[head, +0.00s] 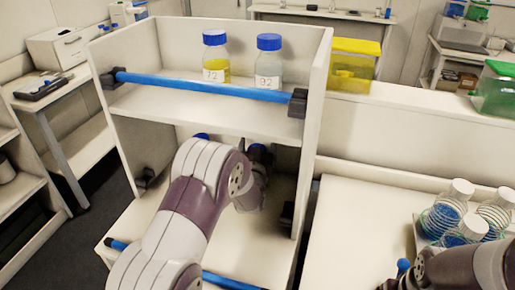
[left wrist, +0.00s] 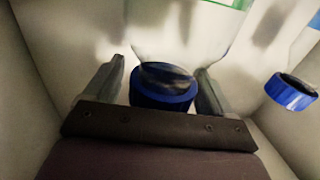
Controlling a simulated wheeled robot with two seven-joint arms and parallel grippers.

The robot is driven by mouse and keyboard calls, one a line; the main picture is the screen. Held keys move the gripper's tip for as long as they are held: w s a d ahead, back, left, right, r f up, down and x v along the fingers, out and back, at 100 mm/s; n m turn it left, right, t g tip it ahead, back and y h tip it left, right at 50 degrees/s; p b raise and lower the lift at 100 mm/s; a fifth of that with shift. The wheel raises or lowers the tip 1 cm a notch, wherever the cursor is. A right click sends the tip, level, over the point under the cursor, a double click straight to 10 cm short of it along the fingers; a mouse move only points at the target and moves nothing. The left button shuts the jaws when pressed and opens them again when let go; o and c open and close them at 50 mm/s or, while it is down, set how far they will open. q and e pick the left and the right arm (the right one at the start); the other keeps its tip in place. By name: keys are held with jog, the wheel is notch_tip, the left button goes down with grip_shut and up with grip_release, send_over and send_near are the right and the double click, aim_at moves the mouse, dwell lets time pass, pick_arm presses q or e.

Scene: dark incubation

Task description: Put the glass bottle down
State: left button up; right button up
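My left gripper (left wrist: 162,92) is inside the lower compartment of the white shelf unit (head: 139,58). In the left wrist view a clear glass bottle (left wrist: 185,35) with a blue cap (left wrist: 160,92) lies between its two fingers. A narrow gap shows beside the cap on the left; whether the fingertips press the glass cannot be told. In the head view my left arm hides most of this bottle, and its base is out of sight. My right arm shows at the lower right, with its fingertips out of clear view.
A second blue cap (left wrist: 291,92) stands close to the right in the left wrist view. On the upper shelf stand a yellow-filled bottle (head: 215,60) and a clear bottle (head: 269,62), behind a blue bar (head: 200,86). Blue-and-white containers (head: 445,212) stand on the right bench.

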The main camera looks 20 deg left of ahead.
pick_arm(q)
jog(key=shift+s+r, duration=0.1)
jog(key=shift+r, duration=0.05)
pick_arm(e)
notch_tip(320, 180, down, 2)
jog(key=shift+b, duration=1.1)
pick_arm(q)
jog(key=s+d, duration=0.2)
jog(key=s, duration=0.9)
jog(key=shift+s, duration=0.3)
